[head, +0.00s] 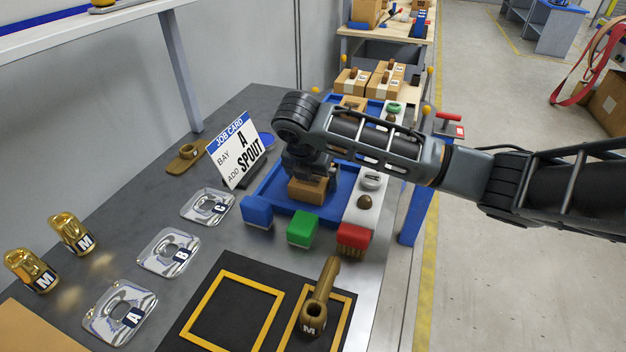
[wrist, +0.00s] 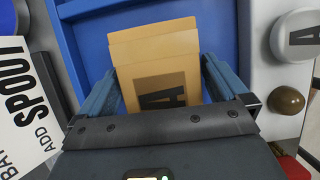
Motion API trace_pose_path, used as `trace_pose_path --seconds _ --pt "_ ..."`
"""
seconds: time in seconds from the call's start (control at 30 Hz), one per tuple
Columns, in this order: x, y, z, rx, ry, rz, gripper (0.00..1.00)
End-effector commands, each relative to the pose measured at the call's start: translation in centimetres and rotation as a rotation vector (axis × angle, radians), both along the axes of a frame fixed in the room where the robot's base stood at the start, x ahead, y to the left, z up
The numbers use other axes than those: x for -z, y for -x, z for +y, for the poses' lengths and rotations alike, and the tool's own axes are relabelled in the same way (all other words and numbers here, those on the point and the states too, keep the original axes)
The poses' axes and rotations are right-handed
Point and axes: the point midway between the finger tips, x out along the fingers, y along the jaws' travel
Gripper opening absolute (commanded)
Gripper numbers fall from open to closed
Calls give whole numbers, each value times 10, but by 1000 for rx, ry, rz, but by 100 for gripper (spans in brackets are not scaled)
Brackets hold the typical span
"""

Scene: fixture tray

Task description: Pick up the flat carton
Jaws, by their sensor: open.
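The flat carton (wrist: 157,62) is a light brown box marked with a dark letter A. It lies in the blue tray (head: 270,183). In the wrist view it sits between the two blue-grey fingers of my gripper (wrist: 158,88), which are open on either side of it. A narrow gap shows beside the carton at the right finger; at the left finger I cannot tell whether they touch. In the head view my gripper (head: 306,180) is directly over the carton (head: 308,190) and hides part of it.
The job card (head: 236,150) stands left of the tray. Blue (head: 257,211), green (head: 302,229) and red (head: 352,240) blocks line the tray's near side. A brown knob (head: 364,202) and a round grey button (head: 370,181) are at right.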

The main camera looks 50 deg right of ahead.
Motion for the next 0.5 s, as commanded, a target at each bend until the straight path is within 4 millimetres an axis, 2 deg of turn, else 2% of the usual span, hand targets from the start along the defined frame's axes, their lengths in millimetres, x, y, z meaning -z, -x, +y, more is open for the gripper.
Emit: trace_pose_path --seconds 0.37,0.5 --pt "2 0 0 0 0 0 100" --pt "2 0 0 0 0 0 89"
